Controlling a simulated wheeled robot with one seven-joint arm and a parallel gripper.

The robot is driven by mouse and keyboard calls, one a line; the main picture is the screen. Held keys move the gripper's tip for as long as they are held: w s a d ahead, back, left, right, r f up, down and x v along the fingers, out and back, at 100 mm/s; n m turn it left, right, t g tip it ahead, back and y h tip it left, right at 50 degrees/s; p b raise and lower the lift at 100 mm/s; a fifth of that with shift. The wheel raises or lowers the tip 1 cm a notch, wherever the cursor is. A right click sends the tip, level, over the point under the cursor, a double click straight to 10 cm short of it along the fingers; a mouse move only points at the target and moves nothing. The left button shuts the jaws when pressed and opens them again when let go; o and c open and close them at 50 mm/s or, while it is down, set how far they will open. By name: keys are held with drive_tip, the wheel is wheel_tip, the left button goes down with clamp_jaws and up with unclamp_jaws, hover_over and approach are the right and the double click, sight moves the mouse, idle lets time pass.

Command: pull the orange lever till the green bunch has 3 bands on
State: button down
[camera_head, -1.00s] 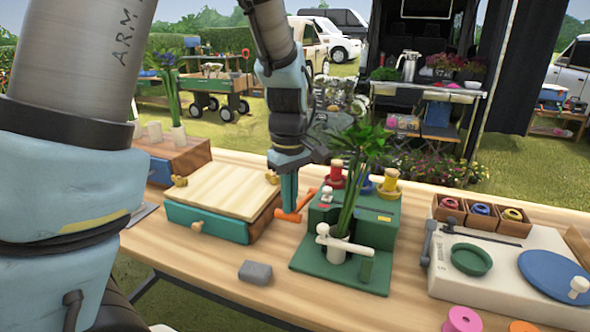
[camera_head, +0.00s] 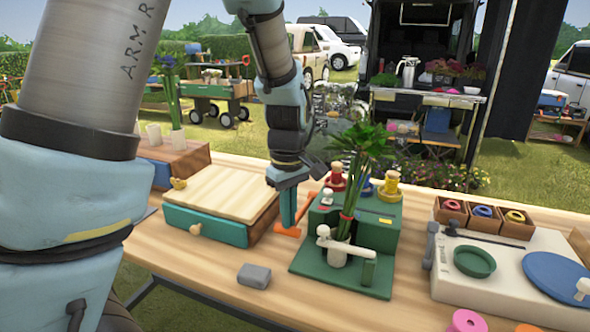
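The green bunch (camera_head: 365,150) of leafy stems stands upright in a white cup on the green banding machine (camera_head: 385,228). One red band (camera_head: 347,214) shows around its stems; the far side is hidden. The orange lever (camera_head: 308,216) sticks out from the left side of the machine, its crosswise end low near the table. My gripper (camera_head: 288,218) points down with its fingertips at the lever's left end. The fingers overlap in this view, so whether they grip the lever is unclear.
Red, blue and yellow spools (camera_head: 388,188) stand on the machine. A wooden-topped teal drawer box (camera_head: 222,202) is close on the left. A grey block (camera_head: 254,275) lies in front. A white board with a blue disc (camera_head: 556,276) is at right.

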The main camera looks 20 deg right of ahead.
wheel_tip(320, 180, up, 15)
drive_tip(key=s+a+p, duration=0.1)
drive_tip(key=p, duration=1.3)
drive_tip(key=shift+s+a+p, duration=0.2)
drive_tip(key=shift+s+p, duration=0.05)
drive_tip(key=shift+p, duration=0.15)
drive_tip(key=w+a+m+t+b, duration=0.1)
drive_tip(key=a+m, duration=0.3)
drive_tip(key=a, duration=2)
drive_tip(key=shift+w+a+r+m+t+b, duration=0.2)
drive_tip(key=shift+w+a+m+t+b, duration=0.1)
drive_tip(key=shift+w+a+b, duration=0.15)
drive_tip(key=shift+w+d, duration=0.1)
drive_tip(key=shift+d, duration=0.1)
